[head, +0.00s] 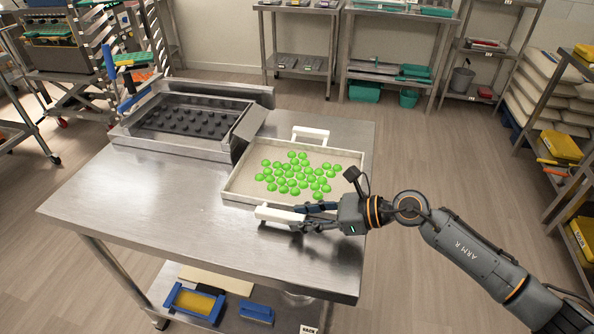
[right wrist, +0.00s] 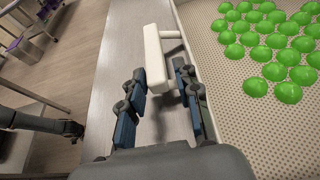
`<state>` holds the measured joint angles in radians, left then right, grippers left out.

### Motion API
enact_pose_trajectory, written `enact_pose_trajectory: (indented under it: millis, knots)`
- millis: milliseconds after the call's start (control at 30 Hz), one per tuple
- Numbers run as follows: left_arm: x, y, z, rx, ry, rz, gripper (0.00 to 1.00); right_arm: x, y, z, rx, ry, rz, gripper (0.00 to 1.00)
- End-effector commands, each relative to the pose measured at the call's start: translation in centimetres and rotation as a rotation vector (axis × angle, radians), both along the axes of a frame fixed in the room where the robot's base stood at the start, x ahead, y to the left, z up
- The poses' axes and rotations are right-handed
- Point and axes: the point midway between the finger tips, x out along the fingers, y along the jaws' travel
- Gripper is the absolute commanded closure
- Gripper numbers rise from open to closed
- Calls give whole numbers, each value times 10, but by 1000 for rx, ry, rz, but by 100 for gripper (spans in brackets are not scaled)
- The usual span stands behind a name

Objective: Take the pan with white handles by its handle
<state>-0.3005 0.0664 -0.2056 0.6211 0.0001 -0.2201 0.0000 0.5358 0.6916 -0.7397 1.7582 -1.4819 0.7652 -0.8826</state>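The pan (head: 240,199) is a shallow, light tray of green gummies (head: 297,176) on the steel table. Its far white handle (head: 311,132) is free. Its near white handle (head: 273,214) sticks out toward the table's front and also shows in the right wrist view (right wrist: 155,55). My right gripper (head: 302,217) is at the right end of the near handle. In the right wrist view its fingers (right wrist: 160,82) are apart, one on each side of the handle bar, with narrow gaps visible. The pan floor (right wrist: 232,70) lies right of the fingers. My left gripper is not in view.
The steel table (head: 150,205) has bare room left of the pan. A metal depositor frame with a dark mould (head: 185,121) stands behind left. A lower shelf holds blue-framed items (head: 194,302). Racks (head: 400,45) line the back wall, and shelving (head: 570,150) stands at the right.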

Motion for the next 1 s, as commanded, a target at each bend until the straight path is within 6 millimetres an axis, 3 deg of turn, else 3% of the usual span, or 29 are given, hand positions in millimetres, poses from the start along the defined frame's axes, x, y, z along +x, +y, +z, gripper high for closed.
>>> enact_pose_trajectory:
  millis: [167, 433, 767, 900, 1000]
  knots:
    - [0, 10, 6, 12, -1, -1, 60, 3, 12, -1, 1, 1, 1, 68]
    - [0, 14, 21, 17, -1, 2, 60, 12, 48, -11, 2, 1, -1, 68]
    - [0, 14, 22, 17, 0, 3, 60, 14, 54, -16, -1, 0, -1, 68]
    - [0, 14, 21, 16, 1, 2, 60, 14, 54, -16, 0, 0, -1, 96]
    - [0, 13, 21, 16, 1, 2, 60, 14, 54, -16, 0, 0, -1, 100]
